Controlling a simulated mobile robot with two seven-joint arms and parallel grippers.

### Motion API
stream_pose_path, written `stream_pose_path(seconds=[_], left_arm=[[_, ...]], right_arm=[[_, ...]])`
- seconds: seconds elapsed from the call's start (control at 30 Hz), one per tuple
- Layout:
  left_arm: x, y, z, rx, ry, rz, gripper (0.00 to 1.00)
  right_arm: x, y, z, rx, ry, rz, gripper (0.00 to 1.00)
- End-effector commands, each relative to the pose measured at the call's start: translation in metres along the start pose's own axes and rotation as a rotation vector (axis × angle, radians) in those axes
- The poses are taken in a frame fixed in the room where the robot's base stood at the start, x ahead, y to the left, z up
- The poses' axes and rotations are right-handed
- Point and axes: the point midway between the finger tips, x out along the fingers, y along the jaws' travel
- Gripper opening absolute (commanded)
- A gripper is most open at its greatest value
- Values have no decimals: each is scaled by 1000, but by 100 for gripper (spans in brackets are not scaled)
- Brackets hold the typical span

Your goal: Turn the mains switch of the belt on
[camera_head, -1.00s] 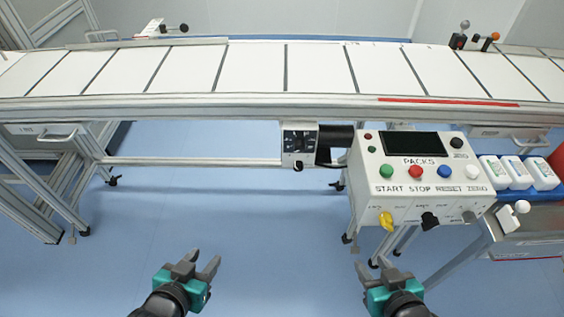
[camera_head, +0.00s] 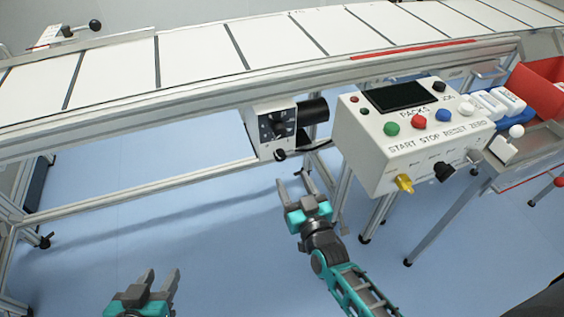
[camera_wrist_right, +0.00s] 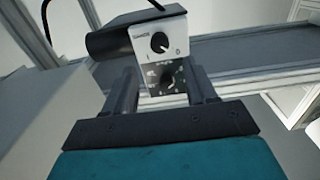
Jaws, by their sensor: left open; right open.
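A white drive box (camera_head: 270,130) hangs under the conveyor belt. Its dark front panel carries a round knob (camera_wrist_right: 168,80). A second black rotary knob (camera_wrist_right: 159,42) sits on a white face with small marks beside it; the head view shows it as a black stub (camera_head: 280,155) at the box's lower edge. I cannot read which of these is the mains switch or its setting. My right gripper (camera_head: 293,180) is open and empty, just below the box and apart from it. In the right wrist view the box shows between its fingers. My left gripper (camera_head: 160,278) is open and empty, low at the left.
A black motor cylinder (camera_head: 313,109) sticks out right of the drive box. A white console (camera_head: 375,150) with coloured buttons, a yellow switch (camera_head: 403,183) and a black knob (camera_head: 444,172) stands to the right. The belt frame (camera_head: 120,115) runs above. Open floor lies below.

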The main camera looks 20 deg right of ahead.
Motion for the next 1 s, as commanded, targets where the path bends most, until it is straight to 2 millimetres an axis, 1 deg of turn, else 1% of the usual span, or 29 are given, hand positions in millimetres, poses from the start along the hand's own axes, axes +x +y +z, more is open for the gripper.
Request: stream_pose_path(seconds=[0.03,0.2,0.3,0.4,0.6,0.83,0.87,1.0], left_arm=[[3,0,4,0,0,0,43],[7,0,11,0,1,0,43],[9,-1,14,0,1,0,43],[11,-1,16,0,1,0,43],[12,-1,18,-1,0,-1,43],[12,-1,18,-1,0,-1,43],[12,-1,18,-1,0,-1,43],[12,-1,18,-1,0,-1,43]], right_arm=[[13,0,1,1,3,0,56],[48,0,2,0,2,0,56],[64,-1,1,0,1,-1,56],[75,-1,2,1,-1,-1,56],[85,0,1,1,-1,-1,56],[85,0,0,0,-1,-1,56],[85,0,0,0,-1,-1,55],[85,0,0,0,-2,-1,42]])
